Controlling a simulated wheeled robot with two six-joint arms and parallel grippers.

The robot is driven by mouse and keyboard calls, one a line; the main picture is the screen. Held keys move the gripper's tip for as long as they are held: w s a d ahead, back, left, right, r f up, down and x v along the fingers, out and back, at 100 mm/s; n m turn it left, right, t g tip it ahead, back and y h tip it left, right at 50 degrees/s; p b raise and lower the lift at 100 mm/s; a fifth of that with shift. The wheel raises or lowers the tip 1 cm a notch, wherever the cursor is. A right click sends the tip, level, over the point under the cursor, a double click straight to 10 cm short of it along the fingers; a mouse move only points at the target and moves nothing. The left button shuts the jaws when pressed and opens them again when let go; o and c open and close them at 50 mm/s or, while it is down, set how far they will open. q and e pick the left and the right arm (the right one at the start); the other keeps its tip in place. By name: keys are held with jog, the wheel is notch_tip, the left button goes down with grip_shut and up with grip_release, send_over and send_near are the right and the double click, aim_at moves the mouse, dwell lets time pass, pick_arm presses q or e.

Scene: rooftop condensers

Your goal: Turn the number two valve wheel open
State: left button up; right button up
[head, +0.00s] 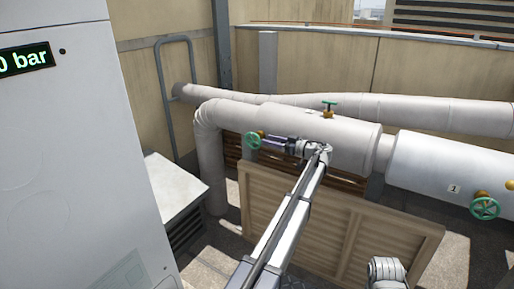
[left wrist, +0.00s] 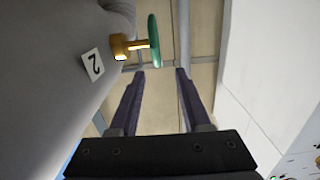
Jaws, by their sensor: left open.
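The number two valve wheel (head: 254,140) is green, on a brass stem, at the left end of the thick insulated pipe in the head view. In the left wrist view the wheel (left wrist: 154,42) shows edge-on, beside a tag (left wrist: 93,65) marked 2 on the grey pipe. My left gripper (head: 265,142) reaches across from the right with its fingers pointing at the wheel. In the left wrist view its dark fingers (left wrist: 160,72) are apart with nothing between them; the wheel appears just beyond the tips, nearer the left finger. Contact cannot be told.
Another green wheel (head: 485,208) is on the right pipe by a tag (head: 453,188) marked 1. A small green-handled valve (head: 329,106) stands on top of the pipe. A slatted wooden panel (head: 330,230) leans below. A tall white cabinet (head: 75,160) with a bar readout fills the left.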

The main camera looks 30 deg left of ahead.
aim_at(257, 135)
pick_arm(q)
jog(key=shift+w+a+r, duration=0.1)
jog(key=shift+w+a, duration=0.2)
jog(key=shift+a, duration=0.1)
jog(key=shift+a, duration=0.1)
jog(key=a, duration=0.7)
jog(key=shift+w+a, duration=0.1)
jog(key=shift+a, duration=0.2)
jog(key=shift+c, duration=0.3)
grip_shut()
